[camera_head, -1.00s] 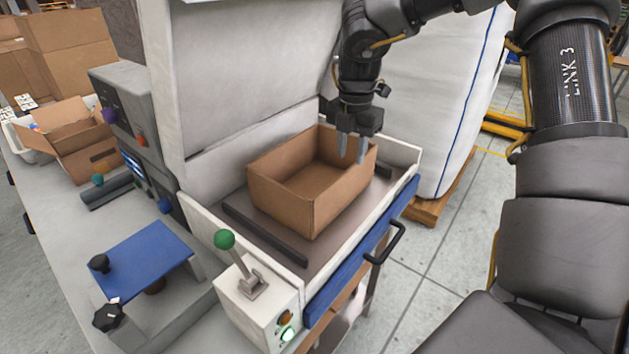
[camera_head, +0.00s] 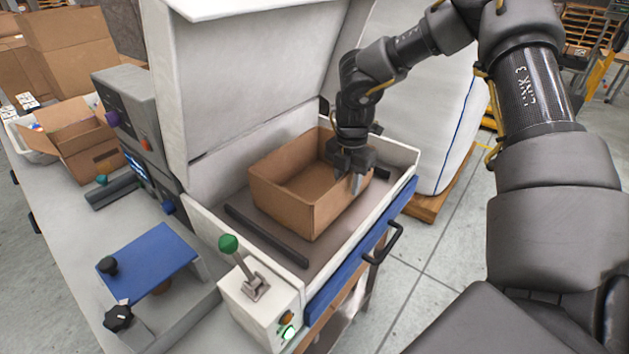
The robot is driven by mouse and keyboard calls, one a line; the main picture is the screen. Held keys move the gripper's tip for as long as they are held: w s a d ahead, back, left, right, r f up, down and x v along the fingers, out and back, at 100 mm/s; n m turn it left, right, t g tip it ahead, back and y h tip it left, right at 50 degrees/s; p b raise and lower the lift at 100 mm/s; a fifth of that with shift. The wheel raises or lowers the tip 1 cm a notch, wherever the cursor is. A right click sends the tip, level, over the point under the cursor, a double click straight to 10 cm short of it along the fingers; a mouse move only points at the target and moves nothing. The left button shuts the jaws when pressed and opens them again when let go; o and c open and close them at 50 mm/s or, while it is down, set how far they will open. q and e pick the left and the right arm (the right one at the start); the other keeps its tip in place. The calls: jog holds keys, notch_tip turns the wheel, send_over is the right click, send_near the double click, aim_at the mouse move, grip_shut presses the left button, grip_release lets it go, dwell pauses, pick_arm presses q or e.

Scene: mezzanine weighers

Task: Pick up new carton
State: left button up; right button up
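An open, empty brown carton (camera_head: 290,207) sits upright on the dark bed of the white machine with the raised lid. My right gripper (camera_head: 347,179) points down at the carton's right wall. One finger shows outside the wall, and the other appears to be on the inner side, partly hidden. The fingers look apart, with the wall's rim between them. Whether they touch the cardboard is hard to tell. My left gripper is not in view.
The raised white lid (camera_head: 255,75) stands behind the carton. A green-knobbed lever box (camera_head: 258,300) is in front. A blue plate (camera_head: 148,262) and a grey control unit (camera_head: 128,110) are at left. More cartons (camera_head: 75,140) lie further left. A white bulk bag (camera_head: 425,110) stands behind right.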

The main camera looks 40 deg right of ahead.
jog(key=shift+c, duration=0.2)
grip_shut()
jog(key=shift+r, duration=0.1)
